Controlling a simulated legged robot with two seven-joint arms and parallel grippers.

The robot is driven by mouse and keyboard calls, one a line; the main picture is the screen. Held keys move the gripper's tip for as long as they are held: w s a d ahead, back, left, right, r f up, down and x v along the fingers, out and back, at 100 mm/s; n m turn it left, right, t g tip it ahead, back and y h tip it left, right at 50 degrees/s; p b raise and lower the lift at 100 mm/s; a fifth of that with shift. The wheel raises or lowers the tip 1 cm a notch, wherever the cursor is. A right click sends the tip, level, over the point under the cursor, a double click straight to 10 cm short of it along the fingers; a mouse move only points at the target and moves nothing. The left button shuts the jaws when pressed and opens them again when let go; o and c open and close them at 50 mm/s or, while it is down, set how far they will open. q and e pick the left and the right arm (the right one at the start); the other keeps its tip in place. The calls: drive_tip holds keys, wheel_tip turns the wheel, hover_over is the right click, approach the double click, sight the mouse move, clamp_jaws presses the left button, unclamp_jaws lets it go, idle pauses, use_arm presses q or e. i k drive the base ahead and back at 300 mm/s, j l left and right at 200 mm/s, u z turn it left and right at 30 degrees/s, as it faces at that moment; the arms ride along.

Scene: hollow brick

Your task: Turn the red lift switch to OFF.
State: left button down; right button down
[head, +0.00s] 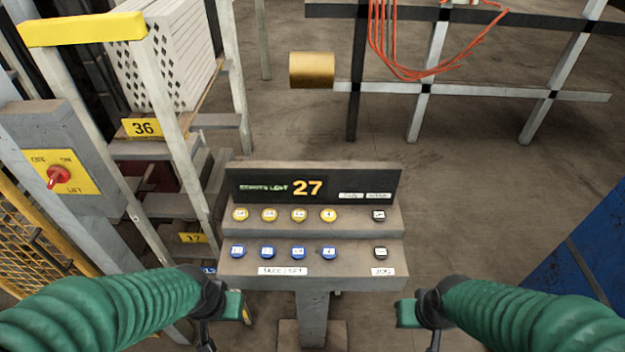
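The red lift switch (58,177) is a rotary knob on a yellow plate (85,183), fixed to a grey box on a post at the left. The plate has small lettering above the knob that looks like OFF at left and ON at right, with LIFT below. I cannot tell for sure which mark the knob points to. My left gripper (220,320) is low in the picture, well to the right of the switch and apart from it. My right gripper (420,325) is low right of centre. Neither visibly holds anything; their finger gaps are unclear.
A console (315,225) with a display reading 27 and rows of yellow, blue and dark buttons stands between and beyond my grippers. A rack with white bricks (165,60) stands behind the switch post. A yellow mesh fence (35,250) is at left.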

sight(57, 174)
drive_tip(key=u, duration=1.45)
